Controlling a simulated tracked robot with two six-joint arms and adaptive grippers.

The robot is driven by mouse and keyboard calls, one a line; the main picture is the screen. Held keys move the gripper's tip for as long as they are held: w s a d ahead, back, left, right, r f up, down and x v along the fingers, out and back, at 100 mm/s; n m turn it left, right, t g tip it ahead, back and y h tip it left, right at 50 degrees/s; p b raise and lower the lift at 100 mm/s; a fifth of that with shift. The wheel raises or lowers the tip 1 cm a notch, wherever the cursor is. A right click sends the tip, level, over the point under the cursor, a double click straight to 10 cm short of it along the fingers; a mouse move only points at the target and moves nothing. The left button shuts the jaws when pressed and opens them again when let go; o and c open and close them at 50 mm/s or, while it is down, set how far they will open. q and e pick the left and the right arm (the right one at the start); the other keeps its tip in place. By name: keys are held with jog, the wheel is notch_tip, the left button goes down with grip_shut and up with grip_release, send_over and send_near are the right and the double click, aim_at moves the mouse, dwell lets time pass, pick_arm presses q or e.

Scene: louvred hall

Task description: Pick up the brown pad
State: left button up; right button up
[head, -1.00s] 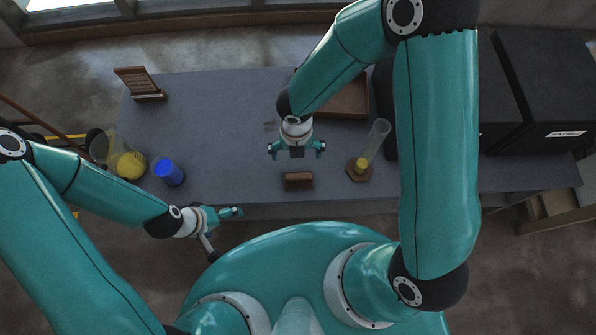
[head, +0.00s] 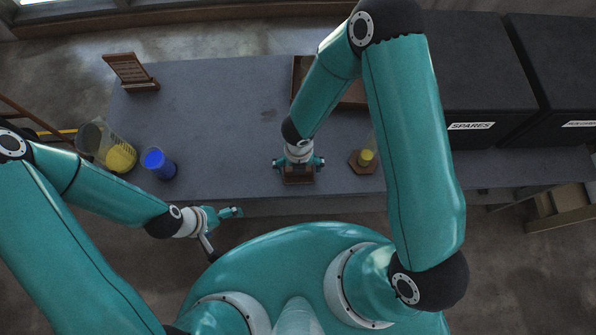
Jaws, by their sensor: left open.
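The brown pad (head: 298,180) is a small brown block near the front edge of the grey table, in the middle of the head view. My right gripper (head: 299,164) is right over it, pointing down, with its fingers spread to the pad's left and right. It partly hides the pad, and I cannot tell whether the fingers touch it. My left gripper (head: 234,212) is open and empty, off the table's front edge, to the left of and nearer than the pad.
A yellow-filled beaker (head: 120,155) and a blue-filled beaker (head: 158,163) stand left on the grey table (head: 215,110). A wooden stand (head: 131,72) is at back left. A tube on a hexagonal base (head: 361,163) is close right of the pad. Black SPARES bin (head: 475,95) stands right; brown tray (head: 350,93) behind.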

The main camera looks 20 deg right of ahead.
jog(key=shift+f, duration=0.65)
jog(key=c, duration=1.1)
jog(key=shift+r, duration=0.1)
jog(key=shift+r, duration=0.1)
notch_tip(320, 180, up, 20)
jog(key=p, duration=0.8)
